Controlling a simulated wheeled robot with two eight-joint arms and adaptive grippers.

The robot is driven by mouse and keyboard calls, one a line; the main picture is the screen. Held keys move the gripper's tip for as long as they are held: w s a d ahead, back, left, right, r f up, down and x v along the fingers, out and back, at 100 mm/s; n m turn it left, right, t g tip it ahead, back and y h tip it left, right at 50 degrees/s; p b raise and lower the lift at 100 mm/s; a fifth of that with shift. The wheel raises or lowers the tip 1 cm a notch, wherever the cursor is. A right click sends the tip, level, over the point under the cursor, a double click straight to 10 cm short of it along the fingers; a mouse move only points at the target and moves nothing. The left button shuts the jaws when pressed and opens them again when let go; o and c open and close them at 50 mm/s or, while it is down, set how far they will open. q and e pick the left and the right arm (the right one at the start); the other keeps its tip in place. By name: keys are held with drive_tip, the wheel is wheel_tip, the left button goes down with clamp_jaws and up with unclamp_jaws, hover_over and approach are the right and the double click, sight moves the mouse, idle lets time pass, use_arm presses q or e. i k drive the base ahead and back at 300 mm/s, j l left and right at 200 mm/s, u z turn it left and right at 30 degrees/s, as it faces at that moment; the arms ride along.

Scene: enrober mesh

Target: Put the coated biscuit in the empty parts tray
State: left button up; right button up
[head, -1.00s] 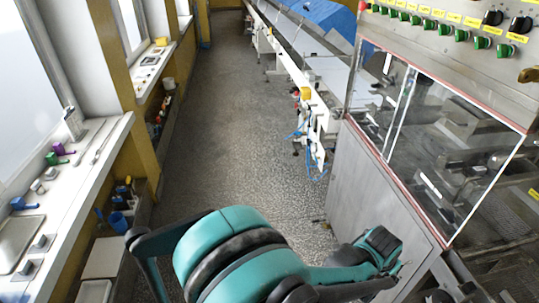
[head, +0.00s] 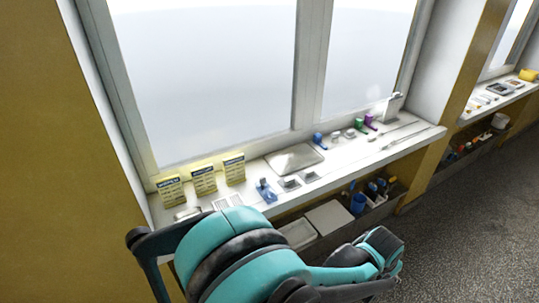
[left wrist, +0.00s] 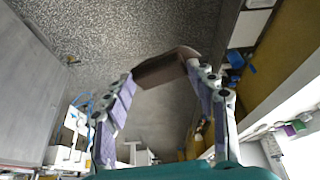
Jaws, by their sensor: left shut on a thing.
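In the left wrist view my left gripper (left wrist: 161,74) is shut on a dark brown slab, the coated biscuit (left wrist: 165,66). Its fingers hold it by two opposite ends, above the speckled floor. In the head view my teal arm shows at the bottom, but the fingers and biscuit do not. A shallow metal tray (head: 294,158) lies on the window sill and looks empty; I cannot tell for sure that it is the parts tray. My right gripper is not in view.
The sill (head: 405,143) also carries yellow cards (head: 204,181), a blue clip-like item (head: 265,190), small grey blocks and coloured items (head: 360,125). A lower shelf holds white lids or trays (head: 330,218) and a blue cup (head: 358,203). Open floor (head: 465,205) lies to the right.

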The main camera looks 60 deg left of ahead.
sight(294, 157)
drive_tip(key=i+j+u, duration=0.1)
drive_tip(key=i+u, duration=0.15)
drive_tip(key=u, duration=0.15)
drive_tip(key=i+u, duration=0.25)
drive_tip(key=u, duration=0.15)
drive_tip(key=i+l+u, duration=0.1)
drive_tip(key=i+u, duration=0.15)
drive_tip(key=u, duration=0.2)
drive_tip(key=i+l+u, duration=0.2)
drive_tip(key=u, duration=0.2)
drive_tip(key=i+l+u, duration=0.1)
drive_tip(key=i+l, duration=0.8)
